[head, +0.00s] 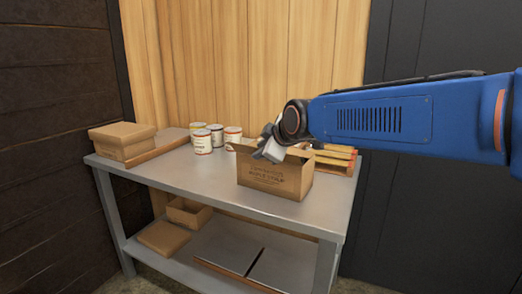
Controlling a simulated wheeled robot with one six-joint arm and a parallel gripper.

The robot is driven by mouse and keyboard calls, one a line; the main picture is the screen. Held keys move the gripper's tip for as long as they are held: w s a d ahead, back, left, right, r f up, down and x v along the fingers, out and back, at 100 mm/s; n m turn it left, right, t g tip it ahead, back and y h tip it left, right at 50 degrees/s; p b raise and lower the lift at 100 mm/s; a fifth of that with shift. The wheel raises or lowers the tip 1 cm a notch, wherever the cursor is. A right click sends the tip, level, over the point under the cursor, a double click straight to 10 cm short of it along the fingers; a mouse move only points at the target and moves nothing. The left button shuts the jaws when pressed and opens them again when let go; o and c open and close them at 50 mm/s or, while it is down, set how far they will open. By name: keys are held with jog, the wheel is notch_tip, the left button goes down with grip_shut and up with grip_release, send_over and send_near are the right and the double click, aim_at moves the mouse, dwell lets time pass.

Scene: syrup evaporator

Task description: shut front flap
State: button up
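An open-topped cardboard box (272,179) with dark printing on its front stands on the grey metal table (222,191). My blue arm comes in from the right, and my gripper (266,152) is at the box's top front edge, near the middle. The gripper overlaps the rim in this view, and I cannot tell whether it touches the cardboard. Its fingertips are small and partly hidden, so whether they are open or shut does not show. The front flap cannot be made out clearly behind the gripper. The box's inside is mostly hidden.
Several labelled cans (203,142) stand behind the box to the left. A closed carton (122,140) is at the table's left end. A wooden crate (334,158) stands close behind the box on the right. A wood-plank wall (255,70) rises behind the table.

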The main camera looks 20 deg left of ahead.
jog(key=shift+a, duration=0.1)
grip_shut()
jog(key=shift+w+r, duration=0.1)
jog(key=shift+w, duration=0.1)
jog(key=m+g, duration=0.1)
jog(key=w+g, duration=0.1)
jog(key=shift+w+d+r+m+g, duration=0.2)
jog(key=shift+w+r+m+g, duration=0.1)
jog(key=shift+r+m+g, duration=0.1)
jog(key=w+m+g, duration=0.1)
jog(key=g, duration=0.1)
jog(key=w+m+g, duration=0.1)
jog(key=g, duration=0.1)
jog(key=shift+w+d+r, duration=0.1)
jog(key=shift+w+d, duration=0.1)
jog(key=shift+w, duration=0.05)
jog(key=w+m+g, duration=0.1)
jog(key=g, duration=0.1)
jog(key=w+m+g+y, duration=0.1)
jog(key=shift+d+f+g, duration=0.15)
jog(key=shift+f+g, duration=0.25)
jog(key=shift+w+d+f+m+g+y, duration=0.1)
jog(key=shift+w+f+m+g+y, duration=0.35)
jog(key=shift+g, duration=0.3)
jog(key=shift+w+f+m+g+y, duration=0.25)
jog(key=shift+m+g+y, duration=0.1)
jog(key=shift+m+g, duration=0.3)
